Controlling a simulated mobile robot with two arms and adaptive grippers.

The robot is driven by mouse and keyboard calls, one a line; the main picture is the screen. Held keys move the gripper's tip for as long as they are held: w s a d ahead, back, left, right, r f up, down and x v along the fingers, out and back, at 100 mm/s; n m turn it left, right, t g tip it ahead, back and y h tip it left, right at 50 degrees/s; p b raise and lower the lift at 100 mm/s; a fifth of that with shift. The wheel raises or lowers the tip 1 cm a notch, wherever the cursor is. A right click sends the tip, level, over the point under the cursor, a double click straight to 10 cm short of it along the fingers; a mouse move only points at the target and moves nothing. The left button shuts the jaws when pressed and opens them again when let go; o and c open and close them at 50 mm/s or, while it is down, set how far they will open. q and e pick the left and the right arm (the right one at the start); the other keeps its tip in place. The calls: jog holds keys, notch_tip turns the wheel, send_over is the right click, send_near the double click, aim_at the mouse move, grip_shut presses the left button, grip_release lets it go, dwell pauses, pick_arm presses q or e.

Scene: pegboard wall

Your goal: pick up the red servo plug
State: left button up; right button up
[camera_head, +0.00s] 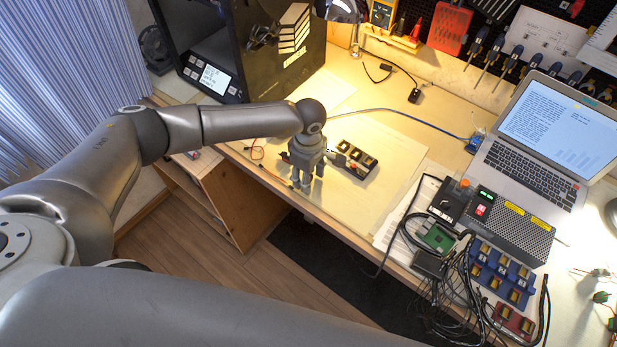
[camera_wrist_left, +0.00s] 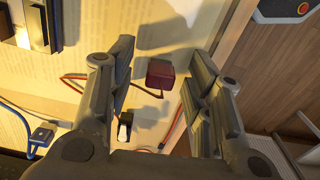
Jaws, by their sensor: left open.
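The red servo plug (camera_wrist_left: 160,73) is a small dark-red block in the left wrist view, with a thin reddish wire by it. It lies between the two fingers of my left gripper (camera_wrist_left: 161,56), with a visible gap on each side. The gripper is open and nothing is held. In the head view my left gripper (camera_head: 306,184) points down over the front edge of the wooden bench (camera_head: 395,215). I cannot make out the plug clearly there. My right gripper is not in view.
A dark tray with square slots (camera_head: 357,160) stands just right of the gripper. A black and white connector (camera_wrist_left: 124,128) and a blue plug (camera_wrist_left: 42,135) lie nearby. A black printer-like box (camera_head: 250,50) stands behind the arm. A laptop (camera_head: 540,140) and cables crowd the right.

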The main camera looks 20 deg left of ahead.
pick_arm(q)
jog(key=c, duration=0.8)
jog(key=shift+c, duration=0.2)
jog(key=shift+r, duration=0.1)
